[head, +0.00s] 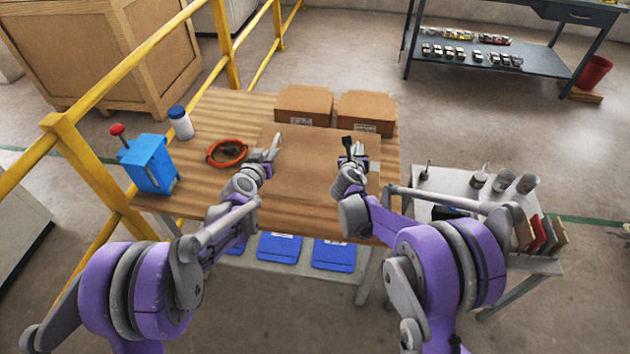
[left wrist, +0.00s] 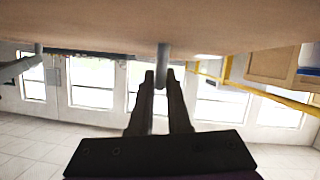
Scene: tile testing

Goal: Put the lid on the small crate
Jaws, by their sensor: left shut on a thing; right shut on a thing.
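A wide, flat brown panel, which looks like the lid (head: 308,165), lies level over the middle of the wooden table. Its brown surface also fills the top of the left wrist view (left wrist: 110,22). My left gripper (head: 274,148) is at its left side; in the left wrist view its fingers (left wrist: 160,82) are shut on a grey peg-like handle (left wrist: 162,60) at the brown surface. My right gripper (head: 347,152) is at its right side, shut; what it grips is too small to make out. The small crate cannot be told apart; whether it is under the panel is hidden.
Two cardboard boxes (head: 303,102) (head: 366,110) stand behind the panel. A red-orange ring-shaped item (head: 227,153), a blue device (head: 150,165) and a white bottle (head: 181,124) stand at left. A grey side table (head: 450,180) is at right; a yellow railing (head: 90,150) runs along the left.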

